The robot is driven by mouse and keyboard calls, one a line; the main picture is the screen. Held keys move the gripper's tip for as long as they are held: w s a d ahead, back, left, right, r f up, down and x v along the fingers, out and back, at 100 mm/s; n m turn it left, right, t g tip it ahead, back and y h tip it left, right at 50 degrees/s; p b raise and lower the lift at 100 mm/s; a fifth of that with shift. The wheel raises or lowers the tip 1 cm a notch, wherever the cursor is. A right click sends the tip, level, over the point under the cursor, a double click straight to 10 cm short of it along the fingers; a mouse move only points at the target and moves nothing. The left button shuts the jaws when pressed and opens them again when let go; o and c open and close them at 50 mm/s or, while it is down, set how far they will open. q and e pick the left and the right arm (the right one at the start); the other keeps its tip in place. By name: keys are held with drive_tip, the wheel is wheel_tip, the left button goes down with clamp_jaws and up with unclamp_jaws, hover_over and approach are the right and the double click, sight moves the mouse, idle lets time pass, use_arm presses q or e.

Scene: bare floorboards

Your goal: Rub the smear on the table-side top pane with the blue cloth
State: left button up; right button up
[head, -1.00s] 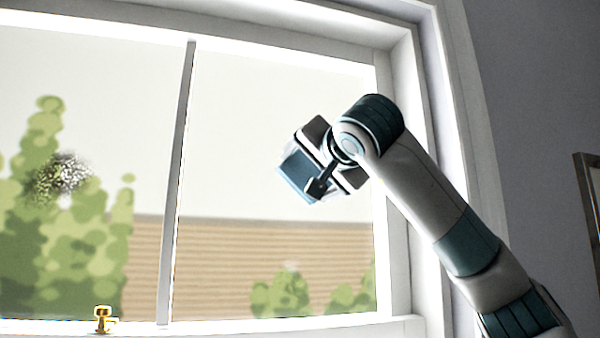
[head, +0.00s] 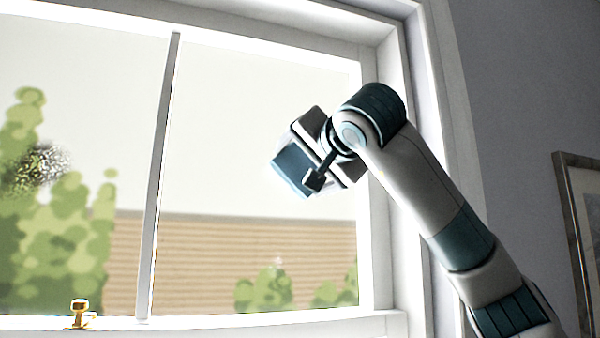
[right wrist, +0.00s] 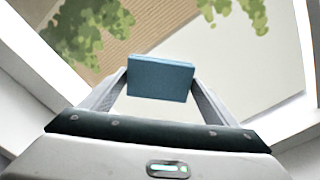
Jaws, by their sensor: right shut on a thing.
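The blue cloth (head: 292,170) looks like a small thick blue pad. My right gripper (head: 312,160) is shut on it in front of the right-hand pane (head: 220,120). In the right wrist view the cloth (right wrist: 160,78) sits between the two fingertips. I cannot tell whether it touches the glass. A grey speckled smear (head: 40,168) shows on the left-hand pane (head: 90,110), over the painted-looking tree, well left of the cloth. My left gripper is not in view.
A white upright bar (head: 160,180) stands between the panes. The white window frame (head: 385,200) closes the right side. A brass catch (head: 80,314) sits on the bottom rail. A picture frame (head: 575,240) hangs on the grey wall. No table is in view.

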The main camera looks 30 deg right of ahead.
drive_tip(key=shift+b+v, duration=0.35)
drive_tip(key=shift+v, duration=1.55)
drive_tip(key=shift+a, duration=0.1)
drive_tip(key=v, duration=0.3)
drive_tip(key=shift+r+b, duration=0.1)
drive_tip(key=shift+b, duration=0.25)
